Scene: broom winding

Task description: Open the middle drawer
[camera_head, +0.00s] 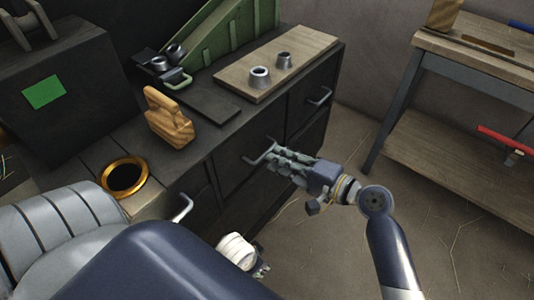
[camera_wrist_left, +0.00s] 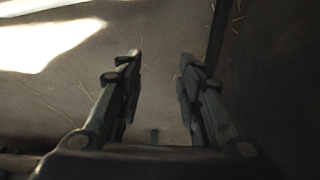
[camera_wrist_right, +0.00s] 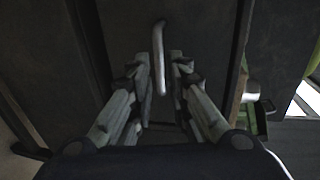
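The middle drawer (camera_head: 240,168) is in the dark cabinet, between the left and right drawers, and looks closed. Its metal handle (camera_head: 258,155) sticks out from the front and shows lengthwise in the right wrist view (camera_wrist_right: 158,55). My right gripper (camera_head: 272,161) is at this handle. In the right wrist view its fingers (camera_wrist_right: 159,75) stand apart on both sides of the handle, with a gap visible; contact cannot be told. My left gripper (camera_head: 262,270) hangs low before the cabinet, mostly hidden by my arm. Its fingers (camera_wrist_left: 160,75) are apart and empty.
The left drawer handle (camera_head: 181,208) and right drawer handle (camera_head: 320,97) stick out beside the middle one. A wooden block (camera_head: 168,118), a gold ring (camera_head: 125,178) and a board (camera_head: 300,47) with metal cones lie on top. A workbench (camera_head: 480,70) stands right; the floor between is clear.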

